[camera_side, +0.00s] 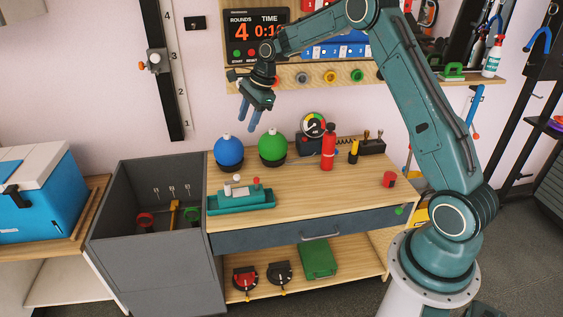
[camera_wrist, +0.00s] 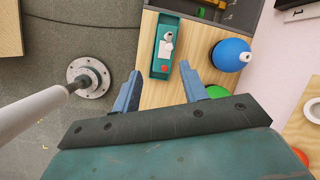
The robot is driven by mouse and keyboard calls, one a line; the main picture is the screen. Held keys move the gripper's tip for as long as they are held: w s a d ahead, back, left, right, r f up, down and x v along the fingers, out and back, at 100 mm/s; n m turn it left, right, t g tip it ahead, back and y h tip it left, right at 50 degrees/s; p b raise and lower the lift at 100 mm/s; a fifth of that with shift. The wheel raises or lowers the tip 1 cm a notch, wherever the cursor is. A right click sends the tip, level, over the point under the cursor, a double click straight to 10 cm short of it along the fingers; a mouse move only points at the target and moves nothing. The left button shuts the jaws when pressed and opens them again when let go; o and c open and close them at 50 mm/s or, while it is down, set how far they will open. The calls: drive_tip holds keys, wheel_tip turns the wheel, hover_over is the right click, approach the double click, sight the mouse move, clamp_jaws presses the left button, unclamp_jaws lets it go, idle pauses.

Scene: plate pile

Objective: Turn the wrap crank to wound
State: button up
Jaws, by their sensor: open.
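No part is plainly recognisable as the wrap crank. Two round black-based pieces, one red-topped (camera_side: 245,278) and one black (camera_side: 280,273), lie on the lower shelf; I cannot tell whether either is the crank. My gripper (camera_side: 249,115) is open and empty, high above the blue ball. In the wrist view its blue fingers (camera_wrist: 160,86) are spread apart, with bare bench between them.
A blue ball (camera_side: 229,150) and a green ball (camera_side: 273,147) stand behind the tray. A round gauge (camera_side: 313,125), red bottle (camera_side: 328,147) and red cup (camera_side: 389,179) stand farther right. A grey bin (camera_side: 150,250) adjoins the bench's left. The bench middle (camera_side: 310,195) is clear.

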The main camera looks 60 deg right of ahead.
sight(237, 175)
drive_tip(key=w+d+f+m, duration=0.3)
drive_tip(key=d+f+m, duration=0.1)
drive_tip(key=f, duration=0.5)
drive_tip(key=shift+d+f+m+y, duration=0.15)
drive_tip(key=shift+f+m+y, duration=0.15)
drive_tip(key=shift+f+y, duration=0.1)
drive_tip(key=shift+f, duration=0.1)
drive_tip(key=shift+s+x, duration=0.2)
drive_tip(key=shift+x, duration=6.55)
drive_tip(key=shift+f, duration=0.1)
clamp_jaws()
drive_tip(key=shift+w+d, duration=0.1)
drive_tip(key=shift+w+d+n+g+y, duration=0.15)
drive_tip(key=shift+w+n+g, duration=0.1)
drive_tip(key=shift+n, duration=0.45)
drive_tip(key=shift+w+d+n+g+y, duration=0.15)
drive_tip(key=shift+w+n+g, duration=0.1)
drive_tip(key=shift+n, duration=0.45)
